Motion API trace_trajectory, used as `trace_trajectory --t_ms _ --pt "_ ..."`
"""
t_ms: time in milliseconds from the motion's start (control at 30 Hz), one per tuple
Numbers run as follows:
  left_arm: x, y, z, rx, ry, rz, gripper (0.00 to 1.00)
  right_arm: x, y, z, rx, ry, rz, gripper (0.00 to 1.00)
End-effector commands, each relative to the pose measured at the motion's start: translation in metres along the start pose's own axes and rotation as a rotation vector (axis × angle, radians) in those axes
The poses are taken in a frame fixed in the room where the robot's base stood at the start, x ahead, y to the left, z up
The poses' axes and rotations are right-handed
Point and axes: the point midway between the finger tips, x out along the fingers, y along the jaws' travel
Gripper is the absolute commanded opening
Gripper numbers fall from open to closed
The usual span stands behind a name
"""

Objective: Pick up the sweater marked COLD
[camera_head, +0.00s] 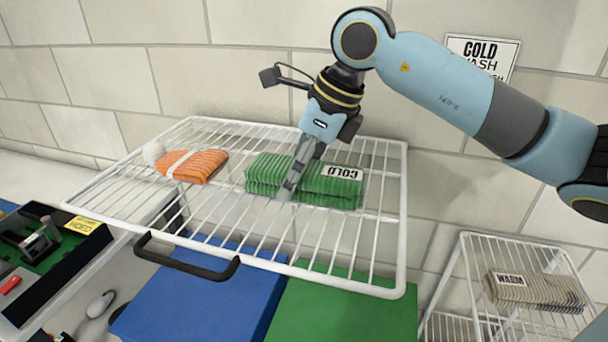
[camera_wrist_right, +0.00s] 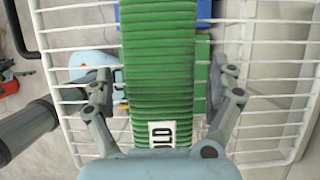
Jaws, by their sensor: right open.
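The green folded sweater (camera_head: 262,172) lies on the white wire shelf, with a COLD label at its right end in the head view. My right gripper (camera_head: 290,190) points down over the sweater. In the right wrist view the sweater (camera_wrist_right: 158,75) runs between the two spread fingers of the right gripper (camera_wrist_right: 162,95), one finger on each side. The fingers look apart from the sweater's sides, and part of the COLD label shows near the palm. How far the fingertips reach down is hard to tell. My left gripper is not in view.
An orange folded item (camera_head: 200,166) lies left on the wire shelf (camera_head: 393,240). A striped WARM sweater (camera_head: 535,290) lies on a lower rack at right. A COLD WASH sign (camera_head: 484,54) hangs on the tiled wall. Blue (camera_head: 205,295) and green (camera_head: 345,312) boxes stand below.

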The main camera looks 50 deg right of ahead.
Motion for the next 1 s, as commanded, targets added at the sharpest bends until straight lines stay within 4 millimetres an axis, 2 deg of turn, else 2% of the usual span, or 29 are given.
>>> trace_trajectory --t_ms 300,833,1000 --pt "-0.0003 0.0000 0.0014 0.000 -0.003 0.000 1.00 0.0058 -0.0002 -0.0003 -0.001 0.001 -0.001 0.90" --pt "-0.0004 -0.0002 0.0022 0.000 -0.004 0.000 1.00 0.0056 -0.0001 -0.0003 -0.001 0.001 -0.001 0.21" --pt "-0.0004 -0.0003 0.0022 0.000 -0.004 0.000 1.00 0.0053 -0.0001 0.0000 -0.001 0.000 -0.001 0.20"
